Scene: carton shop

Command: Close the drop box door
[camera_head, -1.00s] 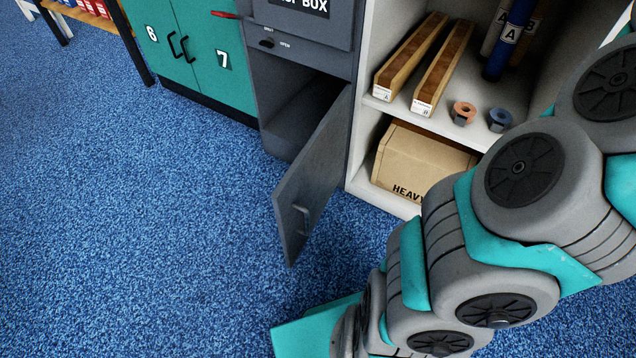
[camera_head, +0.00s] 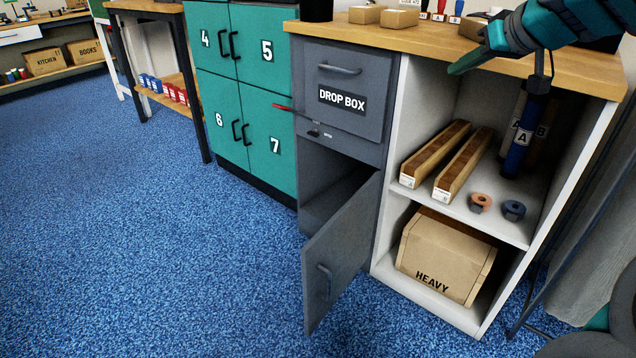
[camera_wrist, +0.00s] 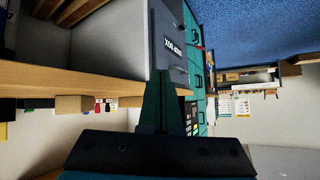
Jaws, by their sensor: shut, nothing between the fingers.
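The grey drop box cabinet (camera_head: 343,95) has a labelled upper front with a bar handle. Below it the grey drop box door (camera_head: 338,262) stands wide open, swung out over the floor, hinged on its right side. Its small handle (camera_head: 325,282) is on the face toward me. The opening behind is dark. My gripper (camera_head: 462,66) is shut and empty at the counter's front edge, above and right of the door. In the wrist view, its closed fingers (camera_wrist: 166,100) point toward the sideways drop box front (camera_wrist: 175,45). The door cannot be made out there.
A white open shelf (camera_head: 398,170) right of the door holds wooden channels, rings, tubes and a HEAVY carton (camera_head: 445,256). Green lockers (camera_head: 243,95) stand to the left. The wooden counter (camera_head: 420,42) runs above. The blue floor (camera_head: 150,240) in front is clear.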

